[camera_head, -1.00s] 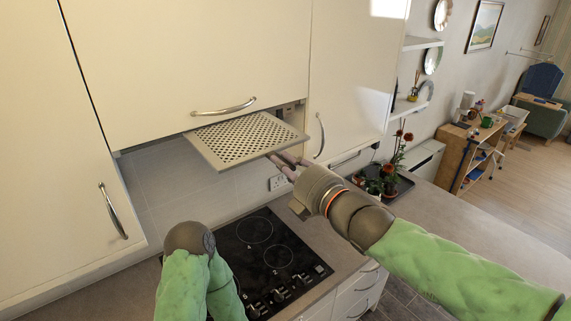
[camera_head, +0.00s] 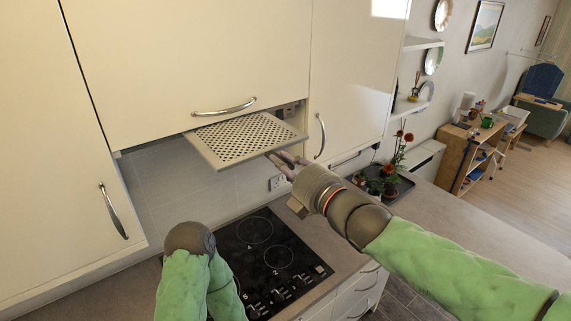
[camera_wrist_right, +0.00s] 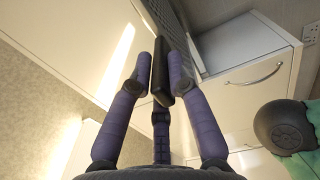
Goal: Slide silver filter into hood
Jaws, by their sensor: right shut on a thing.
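The silver filter (camera_head: 240,138), a flat perforated panel with a plain rim, sits nearly level under the hood cabinet (camera_head: 190,60). Its front part sticks out below the cabinet door and its rear is hidden. My right gripper (camera_head: 280,162) is shut on the filter's right front edge. In the right wrist view, its purple fingers (camera_wrist_right: 161,72) close on a dark part at the filter's edge, and the mesh (camera_wrist_right: 172,28) runs away beyond them. My left arm shows at the bottom, but its gripper is out of view.
A black hob (camera_head: 268,250) lies in the counter below. A tall cabinet door with a handle (camera_head: 321,137) stands just right of the filter. Potted plants (camera_head: 385,178) stand on the counter behind my right arm. The space under the filter is free.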

